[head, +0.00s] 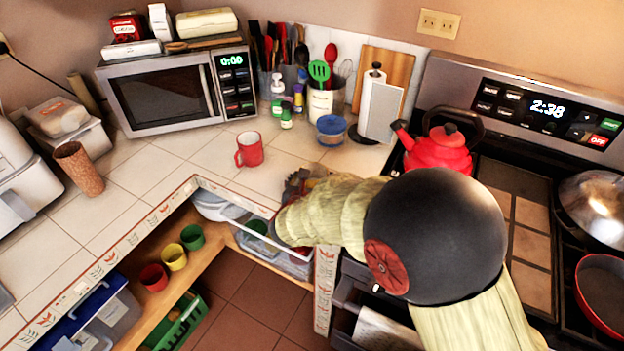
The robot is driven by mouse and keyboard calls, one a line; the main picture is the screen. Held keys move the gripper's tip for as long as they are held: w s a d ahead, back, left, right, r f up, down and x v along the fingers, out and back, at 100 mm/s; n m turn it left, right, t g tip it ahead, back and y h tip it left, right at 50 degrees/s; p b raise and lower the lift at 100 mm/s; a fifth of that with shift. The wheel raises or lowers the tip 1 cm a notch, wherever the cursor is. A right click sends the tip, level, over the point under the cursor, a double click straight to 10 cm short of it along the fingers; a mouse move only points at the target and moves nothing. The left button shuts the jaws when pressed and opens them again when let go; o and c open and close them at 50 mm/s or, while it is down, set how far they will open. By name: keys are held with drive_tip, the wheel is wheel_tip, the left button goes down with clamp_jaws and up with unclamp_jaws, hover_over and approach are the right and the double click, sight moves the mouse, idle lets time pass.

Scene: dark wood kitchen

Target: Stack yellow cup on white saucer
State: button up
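A small yellow cup (174,257) stands on the wooden shelf below the tiled counter, in a row between a red cup (153,277) and a green cup (192,237). I cannot make out a white saucer for certain. A whitish, rounded piece (215,205) shows under the counter corner, but I cannot tell what it is. My gripper (297,190) is at the counter's front edge, to the right of and well apart from the yellow cup. My own arm covers most of it, so its fingers and anything between them are hidden.
A red mug (249,149) stands on the counter beyond my gripper. A red kettle (438,150) sits on the stove at right. Clear plastic containers (285,263) lie under the counter corner. A brown tumbler (78,168) stands at left; the counter beside it is largely clear.

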drive_tip(key=shift+o, duration=0.9)
drive_tip(key=shift+r, duration=0.15)
drive_tip(key=shift+r+p, duration=0.25)
drive_tip(key=shift+p, duration=0.1)
drive_tip(key=p+v, duration=0.4)
drive_tip(key=v, duration=0.8)
drive_tip(key=s+d+r+m+g+h, duration=0.25)
drive_tip(key=s+d+m, duration=0.25)
drive_tip(key=d+m, duration=0.35)
drive_tip(key=s+d+r+m+g+h, duration=0.1)
drive_tip(key=s+d+r+m+g, duration=0.25)
drive_tip(key=d+m, duration=0.5)
drive_tip(key=s+d+r+m+g+y, duration=0.1)
drive_tip(key=s+d+m, duration=0.1)
drive_tip(key=s+m, duration=0.25)
drive_tip(key=s+d+r+m+g+y, duration=0.1)
drive_tip(key=s+d+r+m+y, duration=0.15)
drive_tip(key=s, duration=0.35)
drive_tip(key=s+a+r+m+y, duration=0.3)
drive_tip(key=s+a+m, duration=0.2)
drive_tip(key=m, duration=0.3)
drive_tip(key=shift+s+m+t+y, duration=0.3)
drive_tip(key=shift+s+m+t, duration=0.1)
drive_tip(key=shift+s, duration=0.2)
